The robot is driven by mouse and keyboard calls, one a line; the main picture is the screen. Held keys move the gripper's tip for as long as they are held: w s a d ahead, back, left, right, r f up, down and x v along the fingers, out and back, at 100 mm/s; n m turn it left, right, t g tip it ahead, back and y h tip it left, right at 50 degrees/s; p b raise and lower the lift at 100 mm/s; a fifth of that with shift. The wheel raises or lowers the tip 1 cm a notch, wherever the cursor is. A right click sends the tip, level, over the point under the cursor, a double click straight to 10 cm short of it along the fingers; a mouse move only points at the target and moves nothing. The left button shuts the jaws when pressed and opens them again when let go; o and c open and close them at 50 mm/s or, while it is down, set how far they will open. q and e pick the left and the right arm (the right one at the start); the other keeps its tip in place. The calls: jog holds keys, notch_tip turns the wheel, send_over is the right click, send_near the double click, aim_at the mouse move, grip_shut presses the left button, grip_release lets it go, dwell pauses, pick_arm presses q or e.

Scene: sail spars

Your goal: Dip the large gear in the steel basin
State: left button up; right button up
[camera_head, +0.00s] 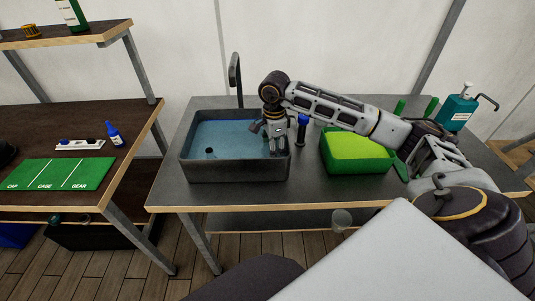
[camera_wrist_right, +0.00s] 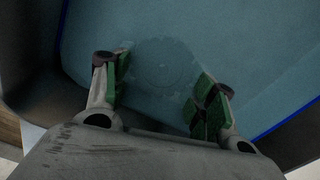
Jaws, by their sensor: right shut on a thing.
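The steel basin (camera_head: 235,168) stands on the left part of the grey bench and holds blue water (camera_head: 225,133). My right gripper (camera_head: 275,147) reaches down into the basin's right side, fingers pointing down at the water. In the right wrist view, the gripper (camera_wrist_right: 160,88) has its green-padded fingers spread around a faint round shape (camera_wrist_right: 160,65) in the water. This looks like the large gear held between the fingers, but its teeth and edges are blurred. In the head view the gear is hidden by the gripper and basin wall. My left gripper is out of view.
A small dark round thing (camera_head: 209,151) is in the basin. A blue-topped bottle (camera_head: 302,128) and a green tub with yellow-green contents (camera_head: 357,148) stand right of it. A green mat (camera_head: 56,174) marked CAP, CAGE, GEAR lies on the left table.

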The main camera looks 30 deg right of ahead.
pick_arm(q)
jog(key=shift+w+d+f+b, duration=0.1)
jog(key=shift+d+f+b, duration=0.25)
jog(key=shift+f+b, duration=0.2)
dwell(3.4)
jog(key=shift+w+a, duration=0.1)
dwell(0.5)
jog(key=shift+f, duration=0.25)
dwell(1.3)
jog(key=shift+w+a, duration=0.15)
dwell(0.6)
